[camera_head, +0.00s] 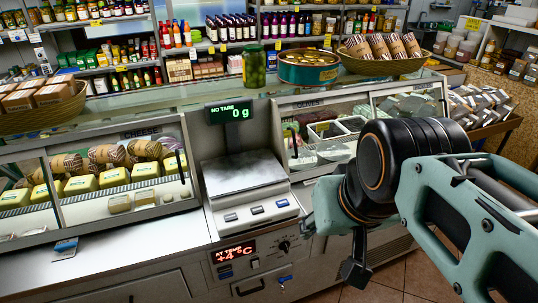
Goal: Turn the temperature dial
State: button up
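The temperature dial (285,246) is a small dark round knob on the front of the counter, just right of the red lit display (233,251) that reads "AT TEMP +4°C". My gripper (331,249) is to the right of the dial, partly hidden by my own teal and black arm. One dark fingertip shows at its left and another hangs lower, with a gap between them. It looks open and empty. It appears apart from the dial, though the depth between them is hard to judge.
A scale (243,181) reading 0 g stands above the dial panel. Below the dial are a drawer handle (249,287) and a key-like blue item (286,279). Glass cases of cheese (95,178) and olives (325,133) flank the scale. Tiled floor (385,281) shows at lower right.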

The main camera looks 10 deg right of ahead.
aim_at(285, 244)
jog(key=l+u, duration=0.25)
jog(key=l, duration=0.2)
jog(key=l+u, duration=0.25)
jog(key=l, duration=0.15)
jog(key=i+l, duration=0.1)
jog(key=l, duration=0.4)
jog(key=i+l+u, duration=0.1)
jog(key=l, duration=0.35)
jog(key=i+l, duration=0.1)
jog(key=l, duration=0.4)
jog(key=k, duration=0.4)
jog(key=i+l, duration=0.15)
jog(key=i, duration=0.5)
jog(key=j+u, duration=0.05)
